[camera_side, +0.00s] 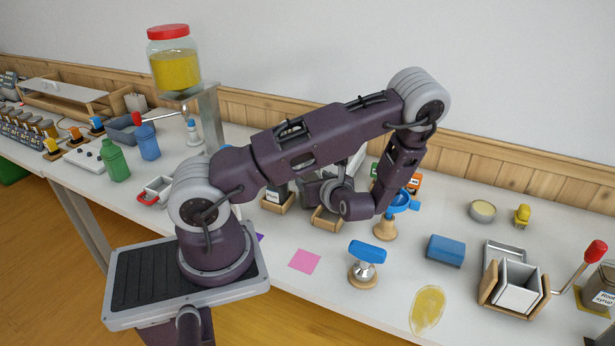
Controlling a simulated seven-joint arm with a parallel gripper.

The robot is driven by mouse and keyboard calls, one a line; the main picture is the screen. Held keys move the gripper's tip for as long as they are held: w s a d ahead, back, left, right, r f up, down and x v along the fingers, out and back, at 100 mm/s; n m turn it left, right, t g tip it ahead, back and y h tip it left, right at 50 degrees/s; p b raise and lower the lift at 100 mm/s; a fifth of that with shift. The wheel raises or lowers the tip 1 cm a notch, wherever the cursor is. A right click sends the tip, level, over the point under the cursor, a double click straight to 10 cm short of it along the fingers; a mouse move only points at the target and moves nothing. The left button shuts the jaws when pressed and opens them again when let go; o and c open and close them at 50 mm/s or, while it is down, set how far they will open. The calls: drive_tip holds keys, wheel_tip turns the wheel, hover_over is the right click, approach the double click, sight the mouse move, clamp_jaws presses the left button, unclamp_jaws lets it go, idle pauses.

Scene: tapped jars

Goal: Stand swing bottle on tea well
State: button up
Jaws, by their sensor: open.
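My gripper (312,192) is at the middle of the table, pointing left and partly hidden by my wrist and forearm. It looks open, with nothing clearly between its fingers. Below it is an empty-looking small wooden well (327,219). To its left another wooden well (277,207) has a dark labelled jar (277,191) in it; its label is too small to read. I cannot tell which well is the tea one. I cannot single out a swing bottle; my arm covers part of the area behind the wells.
Green (114,160) and blue (147,142) bottles stand left.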

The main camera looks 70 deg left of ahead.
drive_tip(key=s+d+r+n+h, duration=0.3)
drive_tip(key=d+r+n, duration=0.2)
drive_tip(key=d+r, duration=0.1)
drive_tip(key=s+d+r+n+g+h, duration=0.1)
drive_tip(key=s+d+r+n+h, duration=0.1)
drive_tip(key=d+r+n, duration=0.4)
wheel_tip(320, 180, up, 2)
drive_tip(key=shift+s+d+r+g+h, duration=0.1)
drive_tip(key=shift+s+d+g+h, duration=0.25)
drive_tip(key=shift+s+d, duration=0.4)
drive_tip(key=s+d+r+n+t+h, duration=0.1)
drive_tip(key=d+r+n+t+h, duration=0.1)
drive_tip(key=d, duration=0.3)
drive_tip(key=s+d+r+n+t+h, duration=0.2)
drive_tip(key=d+r+t+h, duration=0.1)
drive_tip(key=d+r, duration=0.2)
drive_tip(key=s+d+r+n+t+h, duration=0.2)
drive_tip(key=d+r+n, duration=0.1)
drive_tip(key=d, duration=0.2)
drive_tip(key=shift+s+r+h, duration=0.2)
drive_tip(key=shift+r+h, duration=0.15)
drive_tip(key=shift+c, duration=0.4)
